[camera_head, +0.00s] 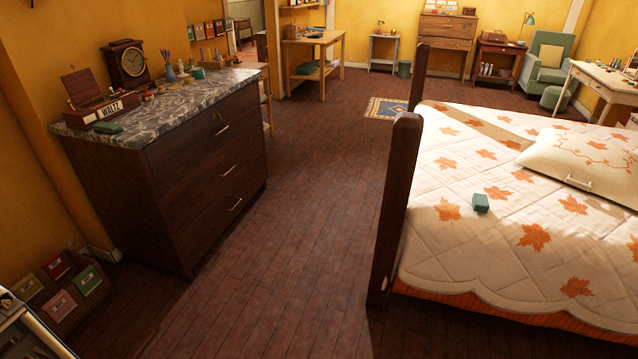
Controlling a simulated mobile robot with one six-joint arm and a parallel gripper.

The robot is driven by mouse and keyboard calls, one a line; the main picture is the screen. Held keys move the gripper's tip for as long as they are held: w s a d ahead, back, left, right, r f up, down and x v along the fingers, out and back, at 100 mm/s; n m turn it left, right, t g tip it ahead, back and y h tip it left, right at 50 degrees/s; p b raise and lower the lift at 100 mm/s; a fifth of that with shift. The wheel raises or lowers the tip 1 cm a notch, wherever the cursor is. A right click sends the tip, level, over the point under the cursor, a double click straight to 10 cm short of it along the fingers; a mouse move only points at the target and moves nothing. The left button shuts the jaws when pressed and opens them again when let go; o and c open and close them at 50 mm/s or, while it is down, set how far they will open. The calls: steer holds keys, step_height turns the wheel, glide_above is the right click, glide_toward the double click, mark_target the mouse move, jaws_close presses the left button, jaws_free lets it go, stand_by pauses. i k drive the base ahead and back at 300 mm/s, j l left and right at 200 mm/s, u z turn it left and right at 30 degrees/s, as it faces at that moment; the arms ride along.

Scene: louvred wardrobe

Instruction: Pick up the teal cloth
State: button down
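A small teal-green block-shaped thing (480,202) lies on the quilt of the bed; it may be a folded cloth, but I cannot tell. A flat dark green piece (108,128) lies at the front left of the dresser top and could also be a folded cloth. Green folded fabric (308,68) sits on the lower shelf of the far wooden table. Which of these is the teal cloth is not clear at this size. My gripper is not in view.
A dark dresser (205,165) with a marbled top holds a clock (126,64), a teal mug (198,73) and small items. The bed (450,255) with tall dark posts fills the right. Bare wooden floor (290,220) lies between. Colored boxes (88,280) stand low at left.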

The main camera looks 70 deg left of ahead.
mark_target(480, 201)
steer(key=u, duration=1.35)
steer(key=z, duration=3.3)
steer(key=u, duration=3.3)
steer(key=i+j+z, duration=0.15)
steer(key=i, duration=0.45)
steer(key=i+j+z, duration=0.2)
steer(key=i, duration=0.45)
steer(key=i+j+z, duration=0.15)
steer(key=i+j, duration=0.15)
steer(key=i, duration=0.3)
steer(key=i+j+z, duration=0.15)
steer(key=i+j, duration=0.2)
steer(key=i, duration=0.2)
steer(key=i+j+z, duration=0.2)
steer(key=i+j, duration=0.25)
steer(key=i, duration=0.1)
